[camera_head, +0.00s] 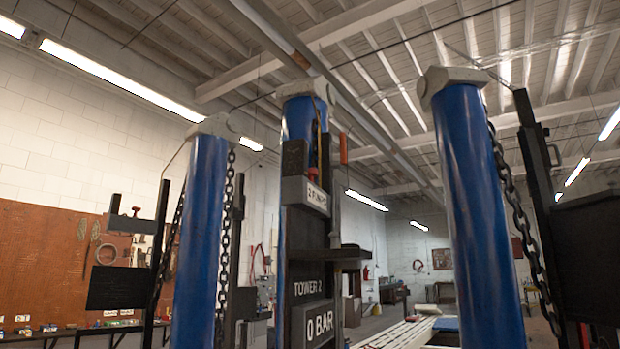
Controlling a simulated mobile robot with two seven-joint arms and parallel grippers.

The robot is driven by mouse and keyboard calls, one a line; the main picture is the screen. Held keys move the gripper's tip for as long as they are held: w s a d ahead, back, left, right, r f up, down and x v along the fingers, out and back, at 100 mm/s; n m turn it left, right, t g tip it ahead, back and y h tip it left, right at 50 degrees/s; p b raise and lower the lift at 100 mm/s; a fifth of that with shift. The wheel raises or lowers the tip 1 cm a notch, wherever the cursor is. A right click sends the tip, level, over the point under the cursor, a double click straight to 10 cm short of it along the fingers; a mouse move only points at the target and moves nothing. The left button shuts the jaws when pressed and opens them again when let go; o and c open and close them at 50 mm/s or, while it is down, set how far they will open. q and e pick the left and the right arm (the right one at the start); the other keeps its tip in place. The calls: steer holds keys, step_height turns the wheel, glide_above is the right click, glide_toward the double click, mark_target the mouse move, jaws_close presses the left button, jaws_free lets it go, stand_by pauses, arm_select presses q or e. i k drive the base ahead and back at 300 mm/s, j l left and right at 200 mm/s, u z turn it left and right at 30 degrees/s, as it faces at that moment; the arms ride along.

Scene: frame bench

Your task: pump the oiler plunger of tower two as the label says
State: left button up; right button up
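Tower two is the middle blue column (299,125), with a black upright mount on its front. A plate (307,287) on it reads "TOWER 2". A grey label (316,196) higher up appears to read "2 PUMPS". A display (320,322) at the bottom reads "0 BAR". A small orange-red upright part (343,148) stands at the mount's upper right; I cannot tell whether it is the oiler plunger. A dark ledge (342,254) juts out to the right below the label. Neither of my grippers shows in this view.
Blue columns with grey caps stand at the left (197,245) and right (478,215), nearer to me. Chains hang beside them. Black panels on posts stand at far left (118,287) and far right (588,255). A brown tool board (60,260) hangs on the left wall.

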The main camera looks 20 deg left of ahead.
mark_target(313, 172)
steer(key=u, duration=0.3)
steer(key=l+u, duration=0.3)
steer(key=u, duration=0.15)
steer(key=l+u, duration=0.6)
steer(key=l, duration=0.25)
steer(key=k+l+u, duration=0.15)
steer(key=l, duration=0.2)
steer(key=k+l, duration=0.1)
steer(key=l, duration=0.55)
steer(key=k+l+u, duration=0.1)
steer(key=l, duration=0.2)
